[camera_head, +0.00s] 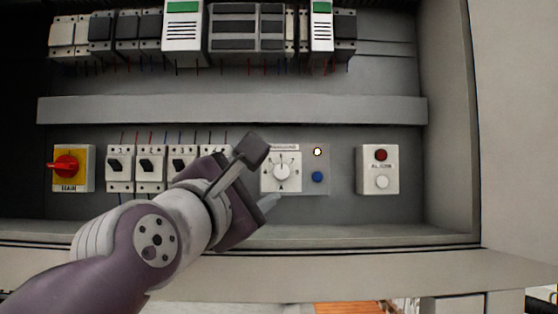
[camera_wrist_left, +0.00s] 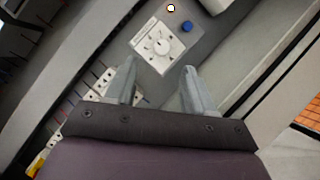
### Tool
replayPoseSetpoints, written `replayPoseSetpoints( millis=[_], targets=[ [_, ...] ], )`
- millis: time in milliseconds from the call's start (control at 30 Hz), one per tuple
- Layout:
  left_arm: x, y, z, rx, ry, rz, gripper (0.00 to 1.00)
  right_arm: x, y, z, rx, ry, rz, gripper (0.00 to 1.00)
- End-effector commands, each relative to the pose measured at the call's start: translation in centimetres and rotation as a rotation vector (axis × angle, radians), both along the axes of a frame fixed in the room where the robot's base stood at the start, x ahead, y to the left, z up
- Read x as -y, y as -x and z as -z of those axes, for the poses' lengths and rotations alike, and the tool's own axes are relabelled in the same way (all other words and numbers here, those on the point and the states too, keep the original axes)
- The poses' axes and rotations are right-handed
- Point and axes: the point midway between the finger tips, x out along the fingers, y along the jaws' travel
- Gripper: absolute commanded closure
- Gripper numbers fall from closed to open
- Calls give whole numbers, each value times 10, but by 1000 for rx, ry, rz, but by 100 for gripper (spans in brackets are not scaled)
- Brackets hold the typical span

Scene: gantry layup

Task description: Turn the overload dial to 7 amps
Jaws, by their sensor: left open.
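The overload dial (camera_head: 281,172) is a white round knob on a white square plate with scale marks, in the lower row of the cabinet. It also shows in the left wrist view (camera_wrist_left: 161,46), beyond the fingertips. The scale numbers are too small to read surely. My left gripper (camera_head: 268,176) is in front of the panel, just left of the dial and partly over its plate's left edge. Its two fingers (camera_wrist_left: 158,78) are open and empty, apart from the knob. My right gripper is not in view.
Further right is an alarm box (camera_head: 378,169). A red rotary switch (camera_head: 66,166) and several breakers (camera_head: 120,165) are left. A grey duct (camera_head: 230,110) runs above; the cabinet's lower edge (camera_head: 380,238) lies below.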

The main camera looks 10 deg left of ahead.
Motion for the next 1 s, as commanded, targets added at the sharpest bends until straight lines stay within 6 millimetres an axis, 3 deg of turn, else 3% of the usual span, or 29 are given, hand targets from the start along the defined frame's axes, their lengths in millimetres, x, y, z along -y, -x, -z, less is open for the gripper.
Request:
replayPoseSetpoints(
  millis=[100,300,667,733,833,867,1000],
  targets=[
    [5,-32,-11,-7,-1,2,47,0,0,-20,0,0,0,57],
    [9,-66,-17,-3,-1,0,47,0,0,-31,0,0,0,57],
    [11,-76,-16,-2,-1,0,47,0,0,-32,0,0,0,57],
    [11,-76,-16,-2,-1,0,63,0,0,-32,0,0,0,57],
    [11,-76,-16,-3,-1,0,96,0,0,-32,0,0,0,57],
    [11,-76,-16,-3,-1,0,100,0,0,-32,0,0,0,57],
    [11,-77,-15,-5,-4,0,100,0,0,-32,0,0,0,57]
  ],
)
